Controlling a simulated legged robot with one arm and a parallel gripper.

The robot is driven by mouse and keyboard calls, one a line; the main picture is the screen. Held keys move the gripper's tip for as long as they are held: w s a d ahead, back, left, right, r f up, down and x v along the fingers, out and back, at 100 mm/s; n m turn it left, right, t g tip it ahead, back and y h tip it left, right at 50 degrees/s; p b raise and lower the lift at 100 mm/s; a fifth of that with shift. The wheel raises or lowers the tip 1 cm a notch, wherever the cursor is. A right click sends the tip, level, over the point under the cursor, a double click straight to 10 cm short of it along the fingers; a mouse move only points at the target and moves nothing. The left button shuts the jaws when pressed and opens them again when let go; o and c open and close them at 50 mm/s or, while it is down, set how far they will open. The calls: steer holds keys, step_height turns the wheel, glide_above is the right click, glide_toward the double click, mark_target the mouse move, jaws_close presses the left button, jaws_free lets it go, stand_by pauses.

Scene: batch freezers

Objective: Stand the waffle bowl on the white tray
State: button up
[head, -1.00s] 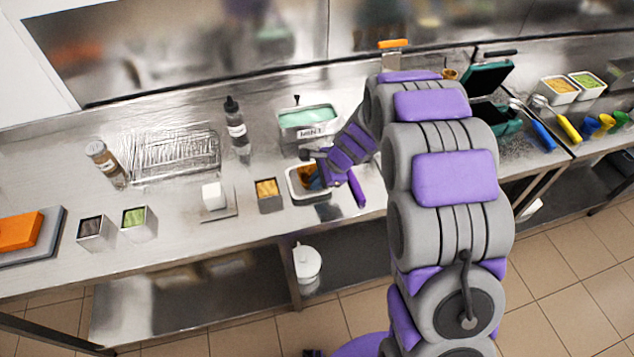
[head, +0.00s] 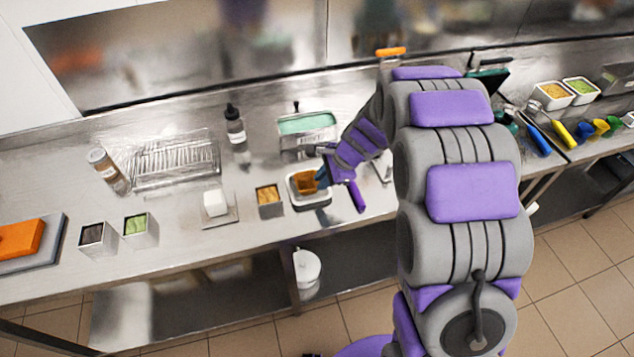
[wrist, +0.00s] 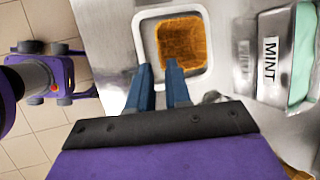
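The waffle bowl (head: 306,182), golden brown and square-sided, stands inside the white tray (head: 313,204) on the steel counter. In the wrist view the bowl (wrist: 184,44) is upright with its mouth showing, within the tray's white rim (wrist: 138,45). My gripper (head: 321,177) is at the right side of the bowl in the head view. In the wrist view its two blue fingers (wrist: 159,72) are apart with a gap between them, at the bowl's near edge. The right fingertip overlaps the bowl's edge in the picture; I cannot tell whether it touches.
A mint tub (head: 307,135) stands close behind the tray. A container with golden contents (head: 268,197) is just left of it, then a white block on a small plate (head: 217,208). A dark bottle (head: 235,128) stands farther back. The counter's front edge is close to the tray.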

steer(key=p+v, duration=0.1)
steer(key=v, duration=0.6)
steer(key=s+d+r+n+g+h, duration=0.1)
steer(key=s+r+n, duration=0.3)
steer(key=s, duration=0.5)
steer(key=s+d+r+n+g+h, duration=0.1)
steer(key=s+r+n, duration=0.25)
steer(key=s, duration=0.55)
steer(key=s+d+r+n+h, duration=0.1)
steer(key=s+d+n, duration=0.2)
steer(key=s, duration=0.6)
steer(key=s+d+r+n+g+h, duration=0.1)
steer(key=s+d+n, duration=0.3)
steer(key=s, duration=0.6)
steer(key=shift+h, duration=0.6)
steer(key=shift+w, duration=0.1)
